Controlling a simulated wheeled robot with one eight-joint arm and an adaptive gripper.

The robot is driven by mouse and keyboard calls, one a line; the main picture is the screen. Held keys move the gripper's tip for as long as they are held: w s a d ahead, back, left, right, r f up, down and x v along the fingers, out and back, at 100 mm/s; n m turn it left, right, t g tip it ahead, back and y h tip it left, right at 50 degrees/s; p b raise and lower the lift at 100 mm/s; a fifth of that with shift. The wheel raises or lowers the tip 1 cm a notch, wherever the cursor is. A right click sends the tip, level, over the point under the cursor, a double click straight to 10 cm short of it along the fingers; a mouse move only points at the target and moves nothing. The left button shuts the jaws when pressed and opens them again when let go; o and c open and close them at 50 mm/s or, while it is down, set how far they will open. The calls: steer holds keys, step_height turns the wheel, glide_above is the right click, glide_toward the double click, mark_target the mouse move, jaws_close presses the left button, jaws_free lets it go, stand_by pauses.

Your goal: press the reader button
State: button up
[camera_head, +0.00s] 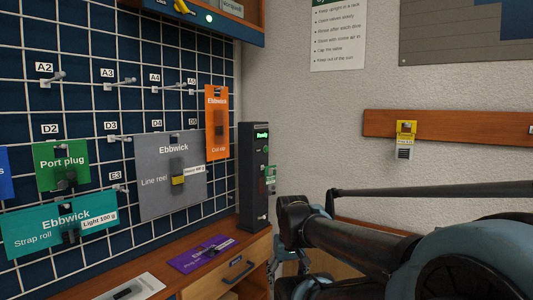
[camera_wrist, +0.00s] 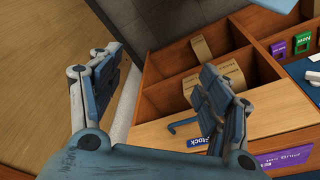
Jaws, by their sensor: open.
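The reader (camera_head: 253,180) is a tall black box on the wooden counter, at the right end of the grid wall in the head view. Its narrow face has a lit green "Ready" display near the top and small details below; I cannot tell for sure which is the button. A green tag hangs at its right side. My gripper (camera_wrist: 160,92) is open and empty in the wrist view, its two fingers wide apart. In the head view my gripper is only partly seen, low and to the right of the reader, mostly behind my arm. The reader is not recognisable in the wrist view.
In the wrist view a wooden compartment unit (camera_wrist: 180,98) with a "Stock" label (camera_wrist: 198,144) lies beyond my fingers. In the head view a purple card (camera_head: 203,254) lies on the counter (camera_head: 150,267). Carded goods hang left of the reader. A wooden rail (camera_head: 465,127) crosses the right wall.

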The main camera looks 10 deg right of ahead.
jaws_close()
stand_by(1.2)
